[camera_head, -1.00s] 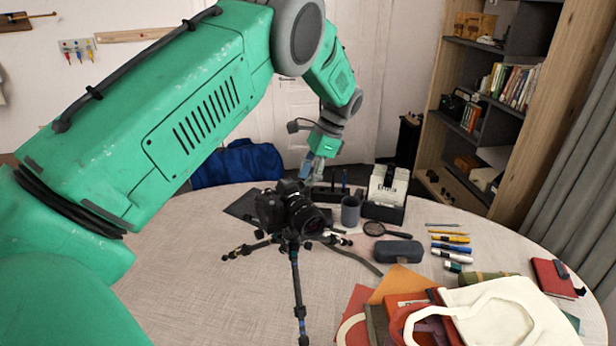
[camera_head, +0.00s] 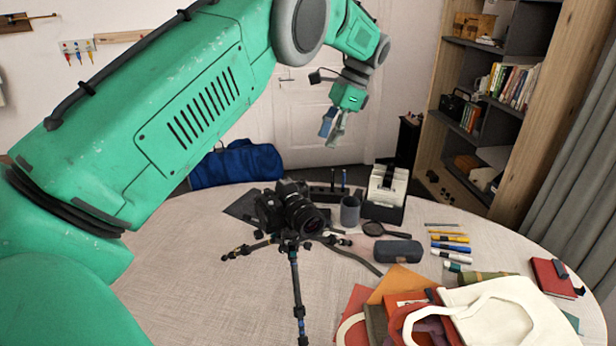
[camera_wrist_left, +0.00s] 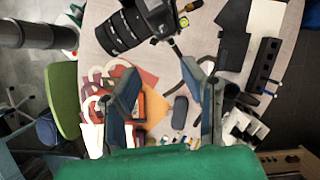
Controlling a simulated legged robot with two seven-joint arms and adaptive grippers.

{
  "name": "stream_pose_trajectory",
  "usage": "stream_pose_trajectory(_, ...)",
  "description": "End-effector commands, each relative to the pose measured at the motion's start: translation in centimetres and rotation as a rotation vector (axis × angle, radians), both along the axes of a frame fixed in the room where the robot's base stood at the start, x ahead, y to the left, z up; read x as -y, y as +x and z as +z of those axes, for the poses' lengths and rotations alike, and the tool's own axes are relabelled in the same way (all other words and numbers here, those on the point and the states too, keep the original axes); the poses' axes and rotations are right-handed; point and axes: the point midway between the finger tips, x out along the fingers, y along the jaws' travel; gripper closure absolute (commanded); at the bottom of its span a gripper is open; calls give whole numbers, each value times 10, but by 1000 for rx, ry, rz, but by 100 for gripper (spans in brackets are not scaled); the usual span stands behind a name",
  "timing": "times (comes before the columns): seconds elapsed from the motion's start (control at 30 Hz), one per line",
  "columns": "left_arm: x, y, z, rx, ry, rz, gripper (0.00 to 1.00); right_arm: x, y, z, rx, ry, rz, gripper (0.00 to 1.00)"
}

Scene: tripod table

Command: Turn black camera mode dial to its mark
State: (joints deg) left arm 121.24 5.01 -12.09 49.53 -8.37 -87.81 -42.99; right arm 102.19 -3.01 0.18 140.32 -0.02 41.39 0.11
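The black camera (camera_head: 290,207) stands on a small dark tripod (camera_head: 295,275) on the table, its lens facing the front right. It also shows in the left wrist view (camera_wrist_left: 128,28), cut off by the top edge. I cannot make out the mode dial or its mark. My left gripper (camera_head: 332,128) hangs in the air above and to the right of the camera, clear of it. In the wrist view its two fingers (camera_wrist_left: 163,85) are spread apart with nothing held between them. My right gripper is not in view.
Behind and right of the camera are a grey cup (camera_head: 350,211) and a dark box with white contents (camera_head: 385,195). A magnifier (camera_head: 374,229), a dark case (camera_head: 398,251), pens and bags lie to the right. The table (camera_head: 190,290) is clear at front left.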

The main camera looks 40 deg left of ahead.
Motion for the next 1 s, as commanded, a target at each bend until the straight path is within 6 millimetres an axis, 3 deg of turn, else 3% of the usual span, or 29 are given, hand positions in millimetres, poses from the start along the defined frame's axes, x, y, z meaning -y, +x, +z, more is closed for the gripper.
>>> stream_pose_trajectory(0.37,-3,-1,2,12,-6,12,63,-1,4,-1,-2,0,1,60)
stream_pose_trajectory(0.77,-33,-42,25,333,-138,324,63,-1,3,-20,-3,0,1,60)
stream_pose_trajectory(1.0,-36,-45,12,366,-155,369,63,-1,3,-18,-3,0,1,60)
